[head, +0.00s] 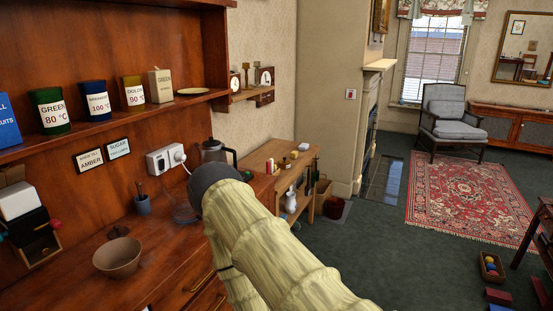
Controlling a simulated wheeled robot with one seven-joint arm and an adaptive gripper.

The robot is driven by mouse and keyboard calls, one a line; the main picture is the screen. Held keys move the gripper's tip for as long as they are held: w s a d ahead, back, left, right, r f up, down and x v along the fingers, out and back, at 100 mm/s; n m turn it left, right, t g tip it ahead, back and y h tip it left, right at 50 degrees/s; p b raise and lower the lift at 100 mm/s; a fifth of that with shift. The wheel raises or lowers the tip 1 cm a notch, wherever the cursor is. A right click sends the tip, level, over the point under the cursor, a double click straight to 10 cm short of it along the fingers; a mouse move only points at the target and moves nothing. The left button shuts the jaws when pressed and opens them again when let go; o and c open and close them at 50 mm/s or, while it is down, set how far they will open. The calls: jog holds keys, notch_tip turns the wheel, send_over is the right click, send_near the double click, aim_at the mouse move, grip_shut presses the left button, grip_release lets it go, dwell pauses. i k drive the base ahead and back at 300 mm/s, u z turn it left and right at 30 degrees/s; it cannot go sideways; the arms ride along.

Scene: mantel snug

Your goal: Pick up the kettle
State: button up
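The kettle (213,151), a dark, partly see-through jug with a black handle on its right, stands at the far right end of the wooden counter, near the wall socket. Its lower part is hidden behind my arm. My arm, in a pale ribbed sleeve with a dark rounded end, reaches from the bottom of the picture toward the kettle. My gripper's fingers are hidden beyond that end, so I cannot tell whether they touch the kettle.
A white socket with a plug (165,158) is on the back panel. A shelf with tins (49,110) hangs above. A side table (262,160) stands beyond.

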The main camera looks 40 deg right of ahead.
aim_at(219, 153)
jog(key=z, duration=0.9)
jog(key=i, duration=0.3)
